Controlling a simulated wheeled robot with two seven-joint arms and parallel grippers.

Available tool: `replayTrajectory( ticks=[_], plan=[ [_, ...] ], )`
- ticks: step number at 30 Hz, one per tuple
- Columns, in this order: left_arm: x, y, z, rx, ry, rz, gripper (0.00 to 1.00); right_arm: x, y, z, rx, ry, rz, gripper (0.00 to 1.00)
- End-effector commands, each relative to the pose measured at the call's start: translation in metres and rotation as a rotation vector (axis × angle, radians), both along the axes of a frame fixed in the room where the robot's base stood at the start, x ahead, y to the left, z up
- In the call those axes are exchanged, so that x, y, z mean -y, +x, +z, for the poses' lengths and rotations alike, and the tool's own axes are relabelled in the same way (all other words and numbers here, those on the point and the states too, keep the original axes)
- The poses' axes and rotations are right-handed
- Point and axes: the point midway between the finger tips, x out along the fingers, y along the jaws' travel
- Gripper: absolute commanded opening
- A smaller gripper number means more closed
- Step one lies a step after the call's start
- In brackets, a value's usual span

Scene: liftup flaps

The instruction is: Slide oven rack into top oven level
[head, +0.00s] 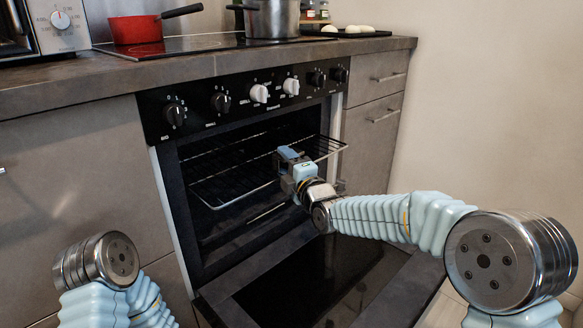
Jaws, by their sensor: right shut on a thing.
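The oven rack (235,184) is a dark wire grid in the upper part of the open oven (186,215). Its front edge sticks out past the oven opening, and its right front corner reaches beyond the right side of the opening. It looks slightly askew to the oven. My right gripper (288,157) is shut on the rack near the middle of its front edge. The rack's back part is in shadow, so its contact with the side rails cannot be told. My left arm shows at the lower left, but its gripper is out of view.
The oven door (315,280) is folded down below the rack. Knobs line the control panel (240,98) above. A red pan (136,29) and a metal pot (272,18) stand on the cooktop. Drawers (378,75) are right of the oven.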

Motion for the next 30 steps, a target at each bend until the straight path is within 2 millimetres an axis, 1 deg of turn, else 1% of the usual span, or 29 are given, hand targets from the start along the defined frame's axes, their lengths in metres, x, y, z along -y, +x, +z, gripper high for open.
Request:
replayTrajectory(
  ticks=[2, 30],
  plan=[
    [0.0, 0.0, 0.001, 0.0, 0.0, 0.0, 0.42, -0.004, 0.004, 0.003, 0.005, 0.003, 0.0, 0.15],
    [0.0, -0.001, 0.013, -0.002, 0.0, -0.002, 0.42, -0.048, 0.047, 0.003, 0.004, 0.002, 0.001, 0.15]
  ],
)
